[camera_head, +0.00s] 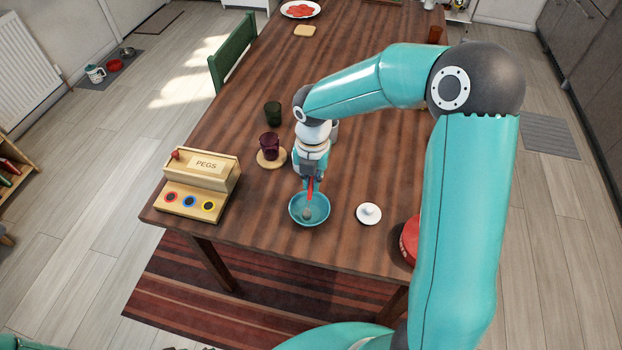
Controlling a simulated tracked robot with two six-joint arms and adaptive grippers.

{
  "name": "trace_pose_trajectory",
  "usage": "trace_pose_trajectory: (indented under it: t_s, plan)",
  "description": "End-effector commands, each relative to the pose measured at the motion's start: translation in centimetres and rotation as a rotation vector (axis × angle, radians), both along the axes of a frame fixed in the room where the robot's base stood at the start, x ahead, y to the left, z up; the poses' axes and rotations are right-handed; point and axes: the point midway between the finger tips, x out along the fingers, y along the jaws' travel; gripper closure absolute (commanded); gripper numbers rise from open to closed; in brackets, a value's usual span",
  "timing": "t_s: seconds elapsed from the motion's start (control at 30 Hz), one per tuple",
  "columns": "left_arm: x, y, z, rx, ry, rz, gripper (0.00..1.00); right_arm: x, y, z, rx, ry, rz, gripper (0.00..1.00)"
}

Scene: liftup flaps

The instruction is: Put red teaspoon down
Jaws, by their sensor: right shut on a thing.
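The red teaspoon (309,187) is upright in my right gripper (312,179), which is shut on its handle. Its lower end reaches down into a small blue-green bowl (319,219) near the front edge of the table. A greyish thing, perhaps the spoon's head, shows inside the bowl; I cannot tell whether it touches the bottom. My right arm comes in from the right and reaches over the table. My left gripper is not in view.
A wooden pegs box (200,184) stands left of the bowl. A purple cup (270,144) on a round coaster and a dark green cup (273,113) are behind. A white lid (368,213) lies right of the bowl, and a red round thing (409,240) is partly hidden by my arm.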

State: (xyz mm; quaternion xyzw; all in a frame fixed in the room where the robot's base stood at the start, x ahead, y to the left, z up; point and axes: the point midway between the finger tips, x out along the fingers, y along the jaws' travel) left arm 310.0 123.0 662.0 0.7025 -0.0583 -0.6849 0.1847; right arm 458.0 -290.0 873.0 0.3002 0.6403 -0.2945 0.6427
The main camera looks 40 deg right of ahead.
Motion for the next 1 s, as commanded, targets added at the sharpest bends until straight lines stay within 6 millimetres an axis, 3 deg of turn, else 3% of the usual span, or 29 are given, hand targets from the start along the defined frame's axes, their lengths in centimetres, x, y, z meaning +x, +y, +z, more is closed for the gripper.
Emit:
trace_pose_trajectory:
  t_s: [0.07, 0.1, 0.27, 0.87, 1.0]
  plan:
    - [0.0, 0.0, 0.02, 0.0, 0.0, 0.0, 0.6, -0.01, -0.01, 0.03, 0.0, 0.0, 0.0, 1.0]
    - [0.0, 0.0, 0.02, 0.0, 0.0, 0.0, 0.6, -0.01, -0.01, 0.02, 0.0, 0.0, 0.0, 0.84]
    - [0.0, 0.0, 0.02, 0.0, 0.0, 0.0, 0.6, -0.01, -0.02, 0.03, 0.0, 0.0, -0.001, 0.59]
    - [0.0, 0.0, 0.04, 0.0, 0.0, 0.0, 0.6, -0.02, -0.04, 0.07, 0.0, 0.0, -0.001, 0.59]
    - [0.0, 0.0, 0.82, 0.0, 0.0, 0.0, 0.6, 0.0, -0.04, 0.92, 0.0, -0.001, -0.001, 0.59]
